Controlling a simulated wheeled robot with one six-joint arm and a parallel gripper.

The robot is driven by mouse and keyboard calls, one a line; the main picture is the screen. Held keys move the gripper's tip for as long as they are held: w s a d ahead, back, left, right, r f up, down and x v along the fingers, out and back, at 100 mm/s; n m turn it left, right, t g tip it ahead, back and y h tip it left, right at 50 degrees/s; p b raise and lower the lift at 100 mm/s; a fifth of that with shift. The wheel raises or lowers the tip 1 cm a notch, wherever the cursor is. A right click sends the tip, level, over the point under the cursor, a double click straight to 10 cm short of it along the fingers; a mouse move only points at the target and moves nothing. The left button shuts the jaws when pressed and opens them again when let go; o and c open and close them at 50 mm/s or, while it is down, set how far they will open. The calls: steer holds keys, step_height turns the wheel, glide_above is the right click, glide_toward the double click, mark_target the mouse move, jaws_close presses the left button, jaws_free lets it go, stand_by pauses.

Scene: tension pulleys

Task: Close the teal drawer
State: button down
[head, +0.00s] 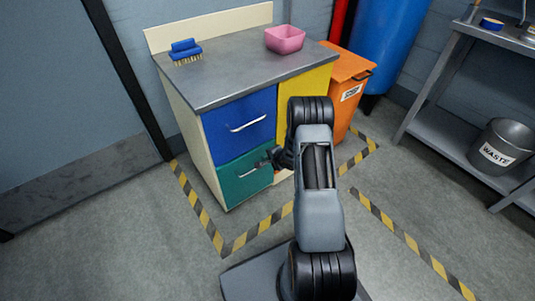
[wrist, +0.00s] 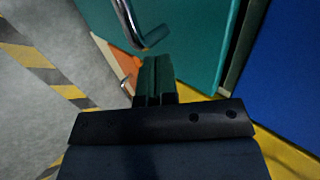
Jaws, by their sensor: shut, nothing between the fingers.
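The teal drawer (head: 235,182) is the lower left drawer of the cabinet, below the blue drawer (head: 232,127). Its front fills the upper middle of the wrist view (wrist: 195,45), with the metal handle (wrist: 143,25) at the top. A dark gap shows between the teal front and the blue drawer in the wrist view. I cannot tell exactly how far the teal drawer stands out. My gripper (head: 267,160) is at the right part of the teal front, right of the handle. Its fingers (wrist: 155,65) are together and empty. Whether they touch the front is unclear. My arm hides the cabinet's lower right.
The cabinet top holds a blue brush (head: 185,50) and a pink bowl (head: 284,39). The yellow front (head: 305,87) is right of the drawers. An orange bin (head: 347,85) stands beside the cabinet. Floor left of the cabinet is clear, with striped tape (head: 205,215).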

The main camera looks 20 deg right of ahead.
steer(key=d+p+v, duration=0.1)
steer(key=p+v, duration=0.3)
steer(key=v, duration=0.7)
steer(key=shift+s+f, duration=0.15)
steer(key=shift+f, duration=0.1)
steer(key=s+a+r+n+g+h+p, duration=0.1)
steer(key=a+r+n+h+p, duration=0.15)
steer(key=r+p, duration=1)
steer(key=s+a+r+n+g+h+p, duration=0.15)
steer(key=r+n+p, duration=0.25)
steer(key=r, duration=1.8)
steer(key=s+a+r+n+g+y+p, duration=0.1)
steer(key=s+a+r+n+p, duration=0.3)
steer(key=r, duration=0.8)
steer(key=s+a+r+n+g+y+p, duration=0.1)
steer(key=s+a+r+n+g+p, duration=0.1)
steer(key=s+a+r+n+p, duration=0.3)
steer(key=s+a+r+p, duration=0.3)
steer(key=s+r+p, duration=0.1)
steer(key=s+r, duration=0.3)
steer(key=shift+a, duration=0.2)
steer(key=shift+r, duration=0.15)
